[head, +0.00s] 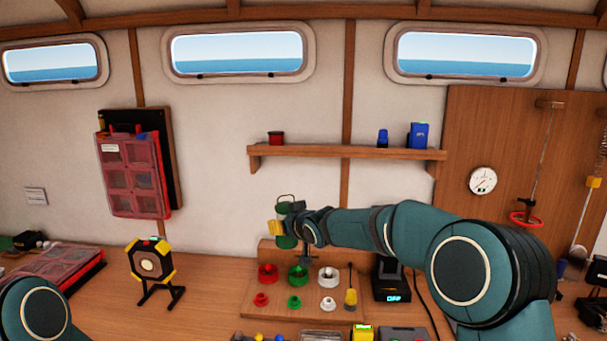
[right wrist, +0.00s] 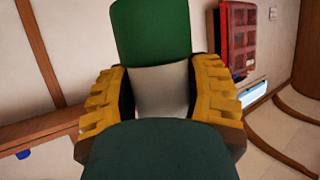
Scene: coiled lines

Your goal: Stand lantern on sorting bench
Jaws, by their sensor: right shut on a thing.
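My right gripper (head: 277,227) is shut on a green lantern (head: 286,242) with a pale middle and a thin loop handle on top. The lantern is about upright, in the air over the back of the wooden bench (head: 205,300). In the right wrist view, the yellow jaws (right wrist: 163,95) sit on both sides of the lantern's pale middle, with its green parts (right wrist: 152,30) beyond and nearer. The gripper hides part of the lantern in the head view. My left arm shows at the lower left, but its gripper is out of view.
Red (head: 267,273), green (head: 298,275) and white (head: 328,276) pieces stand on a board below the lantern. A black-yellow device (head: 151,262) stands left, a black box with a blue display (head: 391,283) right. A wall shelf (head: 345,152) is above. Bench between device and board is clear.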

